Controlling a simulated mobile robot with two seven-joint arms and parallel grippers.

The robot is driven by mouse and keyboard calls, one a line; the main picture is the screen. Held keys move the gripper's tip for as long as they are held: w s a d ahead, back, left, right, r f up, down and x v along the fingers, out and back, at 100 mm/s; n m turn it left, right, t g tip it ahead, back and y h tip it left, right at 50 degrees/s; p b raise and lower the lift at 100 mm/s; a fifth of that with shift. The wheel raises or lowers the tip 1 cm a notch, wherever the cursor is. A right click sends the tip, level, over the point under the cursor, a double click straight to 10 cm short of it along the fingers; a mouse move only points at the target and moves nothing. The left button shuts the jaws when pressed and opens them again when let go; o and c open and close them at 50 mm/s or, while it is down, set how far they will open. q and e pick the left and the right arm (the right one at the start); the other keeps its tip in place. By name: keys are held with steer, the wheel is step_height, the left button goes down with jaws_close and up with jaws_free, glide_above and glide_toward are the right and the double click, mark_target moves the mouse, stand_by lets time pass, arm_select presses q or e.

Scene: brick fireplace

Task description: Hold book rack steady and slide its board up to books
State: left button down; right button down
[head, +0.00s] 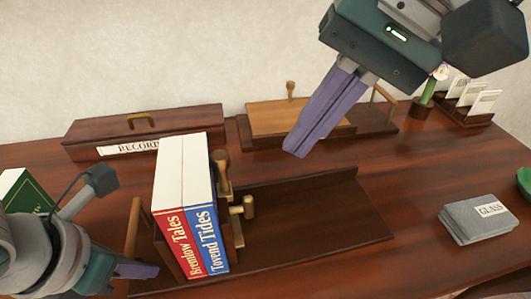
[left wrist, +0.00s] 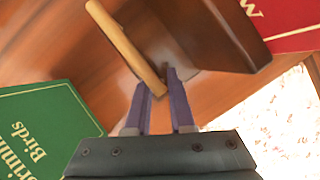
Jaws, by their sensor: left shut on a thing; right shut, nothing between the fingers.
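The dark wooden book rack (head: 330,200) lies on the table, with a red book (head: 178,245) and a blue book (head: 208,240) upright near its left end. Its board (head: 236,232), with wooden knobs, stands upright just right of the blue book; I cannot tell whether they touch. My left gripper (head: 150,270) is shut on the rack's left end. My right gripper (head: 298,152) is shut and empty, raised above and right of the board.
A records box (head: 85,130) and another wooden rack (head: 280,120) stand behind. A green book (head: 25,187) is at left. Grey glass-labelled coasters (head: 470,222), a green dish (head: 525,178), a flower pot (head: 422,108) and a card holder (head: 470,105) are at right. The rack's right half is clear.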

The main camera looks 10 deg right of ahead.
arm_select(q)
steer(key=shift+r, duration=0.1)
arm_select(e)
steer(key=shift+d+r, duration=0.1)
steer(key=shift+r, duration=0.15)
arm_select(q)
steer(key=c, duration=0.7)
jaws_free()
